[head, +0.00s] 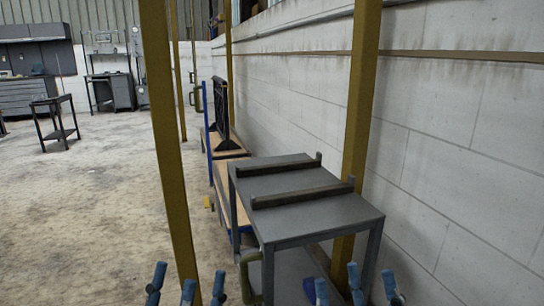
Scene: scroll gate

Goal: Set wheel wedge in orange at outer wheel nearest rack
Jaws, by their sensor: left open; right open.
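No clearly orange wheel wedge can be made out. A small yellow item (207,202) lies on the floor left of a wooden-decked cart (231,198); it is too small to identify. The cart has a blue upright frame, and its wheels cannot be made out. A grey metal table (325,212) with two dark rails across its top stands in front and hides part of the cart. My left gripper (187,286) is open at the bottom edge, left of the table. My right gripper (356,286) is open at the bottom edge, in front of the table. Both look empty.
Yellow posts (170,150) and (357,120) rise left and right of the table. A white block wall (460,130) closes off the right. A blue object (311,290) lies under the table. Open concrete floor (90,200) extends left, with a small dark table (56,120) farther back.

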